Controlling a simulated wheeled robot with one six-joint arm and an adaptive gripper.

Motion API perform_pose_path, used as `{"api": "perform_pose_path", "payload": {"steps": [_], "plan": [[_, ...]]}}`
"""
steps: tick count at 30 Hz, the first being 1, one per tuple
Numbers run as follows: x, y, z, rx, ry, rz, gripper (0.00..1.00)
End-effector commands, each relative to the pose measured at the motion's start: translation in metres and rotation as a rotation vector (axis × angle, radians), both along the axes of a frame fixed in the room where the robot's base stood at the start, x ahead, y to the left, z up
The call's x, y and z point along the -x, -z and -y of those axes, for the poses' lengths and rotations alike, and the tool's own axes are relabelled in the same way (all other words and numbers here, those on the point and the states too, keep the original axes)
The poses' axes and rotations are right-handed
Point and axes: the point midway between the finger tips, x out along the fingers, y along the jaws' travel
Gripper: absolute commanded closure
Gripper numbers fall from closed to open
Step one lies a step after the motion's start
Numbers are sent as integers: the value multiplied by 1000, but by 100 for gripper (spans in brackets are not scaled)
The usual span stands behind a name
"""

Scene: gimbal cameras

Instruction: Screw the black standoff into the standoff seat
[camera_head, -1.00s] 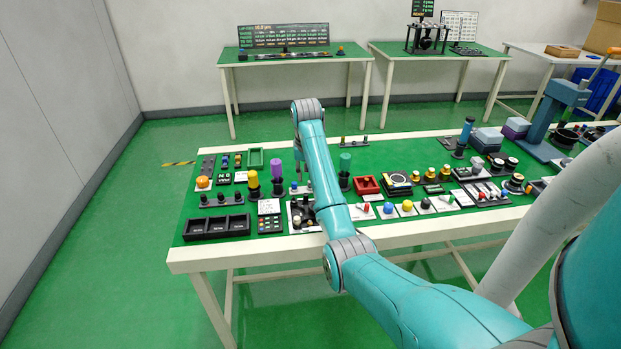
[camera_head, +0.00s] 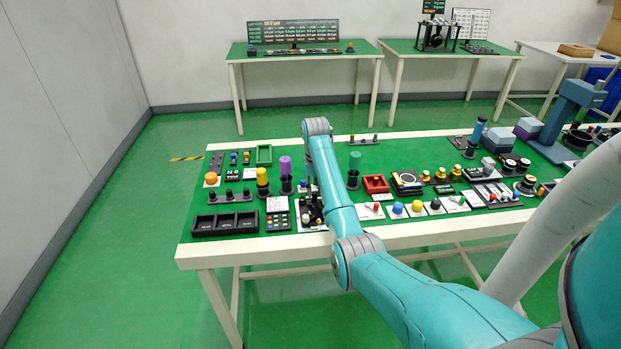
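A small dark board (camera_head: 311,226) on the green bench carries several small dark upright pieces and pale round ones. The black standoff and its seat are too small to tell apart there. My gripper (camera_head: 312,192) points down over the back part of this board, just left of my teal arm. Its fingertips merge with the dark pieces below, so I cannot tell whether it touches or holds one. My arm hides the right side of the board.
A black three-compartment tray (camera_head: 225,223) and a keypad panel (camera_head: 277,222) lie to the left. A red tray (camera_head: 375,184) lies to the right.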

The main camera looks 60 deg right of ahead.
Motion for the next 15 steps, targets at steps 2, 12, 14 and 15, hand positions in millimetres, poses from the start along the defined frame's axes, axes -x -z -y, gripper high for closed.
{"api": "perform_pose_path", "payload": {"steps": [2,12,14,15], "plan": [[4,10,0,-1,2,-1,76],[10,24,0,1,2,1,76],[10,24,0,1,2,1,76],[10,24,0,1,2,1,76]]}}
